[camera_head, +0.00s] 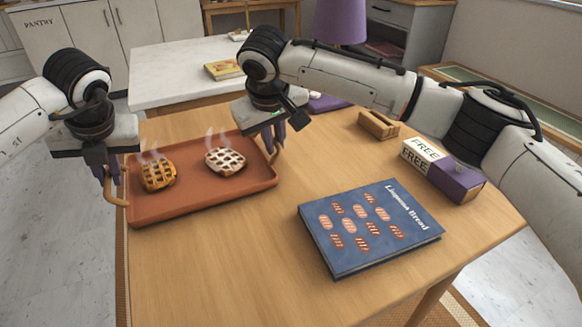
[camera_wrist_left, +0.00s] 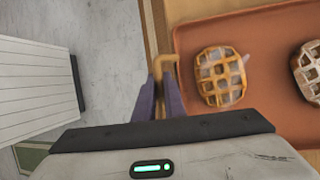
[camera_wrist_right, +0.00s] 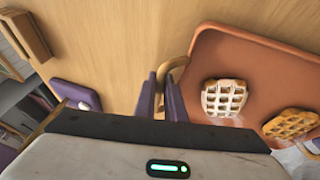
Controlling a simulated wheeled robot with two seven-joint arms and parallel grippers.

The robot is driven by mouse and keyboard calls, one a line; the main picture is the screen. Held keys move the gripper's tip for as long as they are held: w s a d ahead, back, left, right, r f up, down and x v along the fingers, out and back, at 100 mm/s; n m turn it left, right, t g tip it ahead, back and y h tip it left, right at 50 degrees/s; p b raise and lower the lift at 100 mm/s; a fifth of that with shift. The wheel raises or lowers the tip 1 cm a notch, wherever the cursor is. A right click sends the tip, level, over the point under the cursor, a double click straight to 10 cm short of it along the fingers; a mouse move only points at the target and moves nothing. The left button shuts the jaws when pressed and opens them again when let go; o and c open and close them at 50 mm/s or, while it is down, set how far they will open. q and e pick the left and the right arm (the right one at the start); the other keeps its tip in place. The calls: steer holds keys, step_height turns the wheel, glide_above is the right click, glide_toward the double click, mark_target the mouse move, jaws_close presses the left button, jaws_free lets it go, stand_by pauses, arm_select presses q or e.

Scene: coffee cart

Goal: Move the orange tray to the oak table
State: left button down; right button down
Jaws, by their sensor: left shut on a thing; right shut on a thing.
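The orange tray (camera_head: 205,200) is at the left end of an oak-coloured wooden table (camera_head: 250,265), low over or on its top; I cannot tell whether it touches. It carries a golden lattice waffle (camera_head: 158,174) and a paler one (camera_head: 225,160), both steaming. My left gripper (camera_head: 113,180) is shut on the tray's left handle (camera_head: 117,201); the left wrist view shows its fingers (camera_wrist_left: 165,98) around that handle. My right gripper (camera_head: 273,140) is shut on the right handle (camera_head: 277,155); its fingers (camera_wrist_right: 162,98) also show in the right wrist view.
A blue book (camera_head: 370,228) lies at the front right. A purple box marked FREE (camera_head: 443,170) and a small wooden holder (camera_head: 378,126) stand behind it. A white-topped table (camera_head: 180,75) with a yellow book (camera_head: 223,70) stands beyond. The table's front middle is clear.

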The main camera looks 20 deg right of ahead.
arm_select(q)
steer(key=shift+f+b, duration=0.3)
steer(key=shift+f, duration=0.2)
arm_select(e)
steer(key=shift+f, duration=0.45)
arm_select(q)
steer(key=c, duration=1.8)
jaws_free()
steer(key=shift+r, duration=0.2)
steer(key=shift+c, duration=0.2)
arm_select(e)
steer(key=c, duration=1.8)
jaws_free()
steer(key=shift+r, duration=0.2)
steer(key=shift+c, duration=0.2)
arm_select(q)
steer(key=shift+r+p, duration=0.1)
steer(key=shift+p, duration=0.2)
